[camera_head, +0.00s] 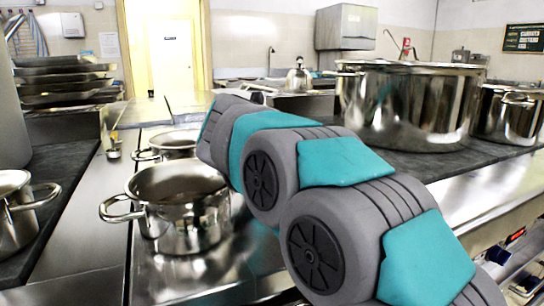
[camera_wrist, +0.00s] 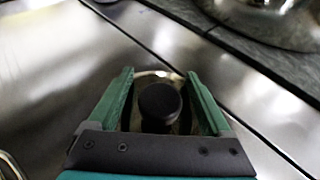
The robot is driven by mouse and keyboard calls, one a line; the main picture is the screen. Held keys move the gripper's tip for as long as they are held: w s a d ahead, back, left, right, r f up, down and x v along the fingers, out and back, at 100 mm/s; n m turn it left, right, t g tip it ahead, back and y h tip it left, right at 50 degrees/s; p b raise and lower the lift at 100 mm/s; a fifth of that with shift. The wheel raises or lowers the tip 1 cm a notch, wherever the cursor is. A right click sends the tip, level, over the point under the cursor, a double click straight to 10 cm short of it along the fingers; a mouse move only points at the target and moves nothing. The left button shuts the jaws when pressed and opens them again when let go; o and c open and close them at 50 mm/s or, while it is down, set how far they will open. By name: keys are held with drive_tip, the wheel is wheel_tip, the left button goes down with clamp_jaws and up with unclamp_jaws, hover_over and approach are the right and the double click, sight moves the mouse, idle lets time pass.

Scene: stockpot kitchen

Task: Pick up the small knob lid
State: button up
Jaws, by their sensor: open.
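The small knob lid shows in the wrist view as a round black knob (camera_wrist: 160,103) with a strip of shiny rim (camera_wrist: 155,74) behind it. It stands on a brushed steel counter. My gripper (camera_wrist: 160,75) is open, with one green finger on each side of the knob. Gaps show between the knob and both fingers, so they look apart from it. The gripper's palm hides the near part of the lid. In the head view my arm covers the gripper, and I cannot make out the lid there.
An open steel pot (camera_head: 185,222) stands on the counter beside my arm, with a smaller pot (camera_head: 172,143) behind it. A large stockpot (camera_head: 410,105) stands at the right. A pan (camera_head: 12,215) is at the left edge. Bare steel (camera_wrist: 65,55) lies left of my gripper.

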clamp_jaws()
idle(0.6)
